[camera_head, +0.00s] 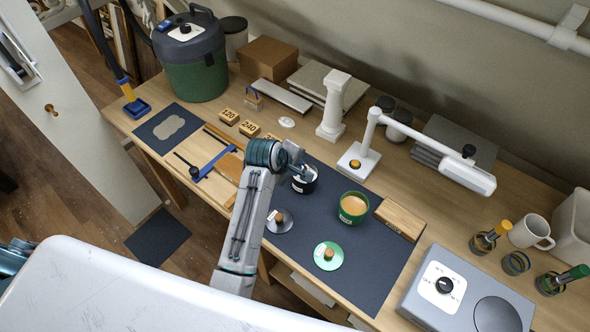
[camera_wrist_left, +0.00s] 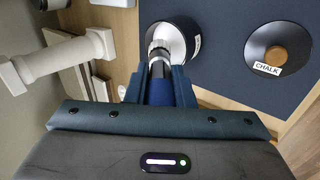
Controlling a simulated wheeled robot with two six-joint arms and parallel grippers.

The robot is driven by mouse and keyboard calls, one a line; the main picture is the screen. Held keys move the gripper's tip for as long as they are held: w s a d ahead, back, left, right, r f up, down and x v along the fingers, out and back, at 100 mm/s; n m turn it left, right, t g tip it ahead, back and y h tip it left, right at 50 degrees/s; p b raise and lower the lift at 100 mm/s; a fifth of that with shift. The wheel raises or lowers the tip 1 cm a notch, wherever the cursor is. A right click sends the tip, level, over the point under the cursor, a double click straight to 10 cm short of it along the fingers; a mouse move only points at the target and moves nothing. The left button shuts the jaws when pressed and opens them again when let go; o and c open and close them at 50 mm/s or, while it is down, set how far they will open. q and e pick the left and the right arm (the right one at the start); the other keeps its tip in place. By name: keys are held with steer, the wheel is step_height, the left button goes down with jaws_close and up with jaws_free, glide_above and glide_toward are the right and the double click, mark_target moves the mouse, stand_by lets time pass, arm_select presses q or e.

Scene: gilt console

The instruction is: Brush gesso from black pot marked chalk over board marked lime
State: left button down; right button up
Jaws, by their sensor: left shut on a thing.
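The black pot (camera_head: 304,180) stands on the dark mat, with white gesso inside; it also shows in the left wrist view (camera_wrist_left: 187,28), its label seen edge-on. My left gripper (camera_head: 290,158) is just above the pot, partly covering it. In the left wrist view my left gripper (camera_wrist_left: 160,90) is shut on a blue-handled brush (camera_wrist_left: 159,68), whose head points into the pot. A black lid (camera_wrist_left: 275,56) marked CHALK lies beside it on the mat (camera_head: 385,262). A wooden board (camera_head: 400,219) with a small unreadable label lies at the mat's right edge. I cannot see which board reads lime.
A white column (camera_head: 334,105) and white lamp (camera_head: 372,140) rise behind. A grey hotplate box (camera_head: 440,290) is at right. The mat's front right is clear.

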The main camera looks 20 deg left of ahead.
arm_select(q)
steer(key=shift+r, duration=2.35)
